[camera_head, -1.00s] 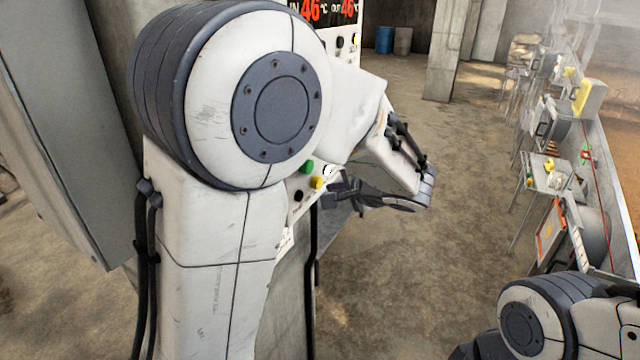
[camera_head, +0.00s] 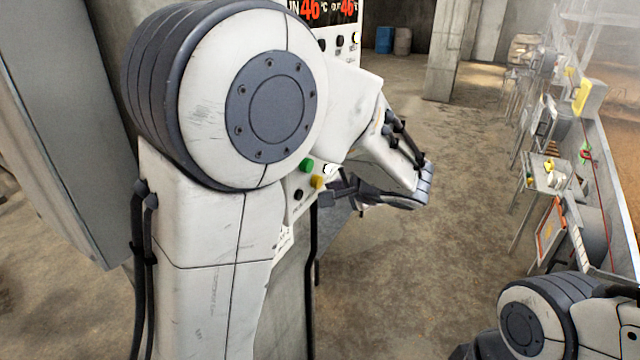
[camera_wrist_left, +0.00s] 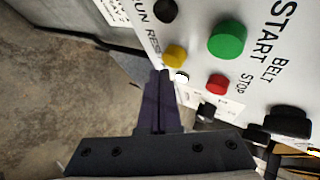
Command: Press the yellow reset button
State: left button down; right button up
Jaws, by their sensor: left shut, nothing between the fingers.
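The yellow button (camera_head: 317,182) sits on a white control panel beside my left gripper. In the left wrist view the yellow button (camera_wrist_left: 175,55) is near the fingertips, by a partly hidden label reading "RES". My left gripper (camera_wrist_left: 162,76) is shut and empty, its tips just below the button in that view; a small gap shows, but I cannot judge depth. My left gripper (camera_head: 326,191) also shows in the head view, partly hidden by my arm. My right gripper is out of view; only part of that arm shows at lower right.
A green button (camera_wrist_left: 228,40), a red button (camera_wrist_left: 216,84) and black knobs (camera_wrist_left: 288,121) share the panel, close to the yellow one. A grey cabinet (camera_head: 60,130) stands at left. The floor (camera_head: 400,260) right of the panel is clear.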

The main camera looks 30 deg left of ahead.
pick_arm(q)
jog(key=shift+a, duration=0.3)
jog(key=shift+a+b, duration=0.5)
dwell(0.6)
dwell(0.4)
jog(key=shift+d, duration=0.95)
jog(key=d+b, duration=0.1)
jog(key=d, duration=0.4)
jog(key=shift+s, duration=0.1)
dwell(0.5)
